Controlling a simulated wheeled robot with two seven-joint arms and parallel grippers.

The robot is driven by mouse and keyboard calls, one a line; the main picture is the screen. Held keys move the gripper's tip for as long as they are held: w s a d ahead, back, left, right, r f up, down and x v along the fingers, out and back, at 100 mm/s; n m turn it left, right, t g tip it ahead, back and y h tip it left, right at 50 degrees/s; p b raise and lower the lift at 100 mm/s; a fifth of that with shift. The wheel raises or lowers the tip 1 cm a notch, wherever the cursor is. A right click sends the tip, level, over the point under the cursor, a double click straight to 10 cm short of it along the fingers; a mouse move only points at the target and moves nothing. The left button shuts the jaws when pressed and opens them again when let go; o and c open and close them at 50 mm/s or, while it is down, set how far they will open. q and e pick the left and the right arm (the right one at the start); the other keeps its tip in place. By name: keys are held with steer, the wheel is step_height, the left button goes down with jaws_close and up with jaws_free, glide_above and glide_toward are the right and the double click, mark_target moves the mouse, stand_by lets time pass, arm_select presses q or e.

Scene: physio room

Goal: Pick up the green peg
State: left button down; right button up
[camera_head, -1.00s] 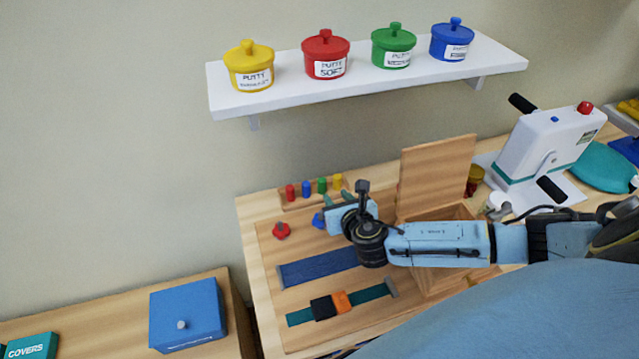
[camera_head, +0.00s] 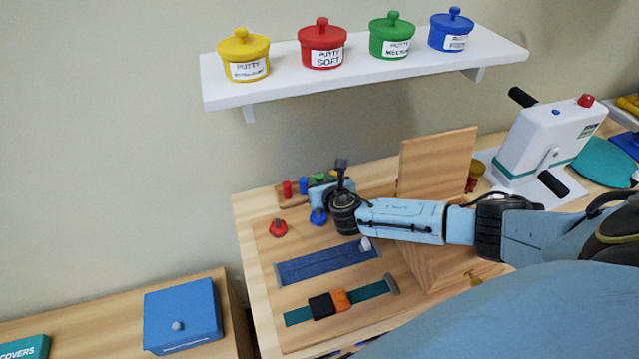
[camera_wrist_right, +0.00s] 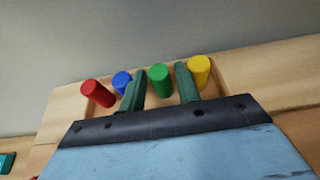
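The green peg (camera_wrist_right: 159,80) stands in a wooden peg holder (camera_wrist_right: 220,88) between a blue peg (camera_wrist_right: 121,81) and a yellow peg (camera_wrist_right: 200,70). A red peg (camera_wrist_right: 97,92) is at the left end. My right gripper (camera_wrist_right: 160,84) is open, with one finger on each side of the green peg. I cannot tell whether either finger touches it. In the head view my right gripper (camera_head: 318,182) is at the holder, and the green peg's top (camera_head: 320,176) shows just above it. My left gripper is not in view.
The wooden board in front holds a red knob (camera_head: 278,228), a blue knob (camera_head: 318,216), a blue strap (camera_head: 315,265) and a teal strap (camera_head: 372,292). An upright wooden lid (camera_head: 436,165) stands right of my gripper. A white shelf (camera_head: 290,88) with putty pots hangs above.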

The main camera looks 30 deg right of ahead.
steer(key=shift+c, duration=0.3)
jaws_close()
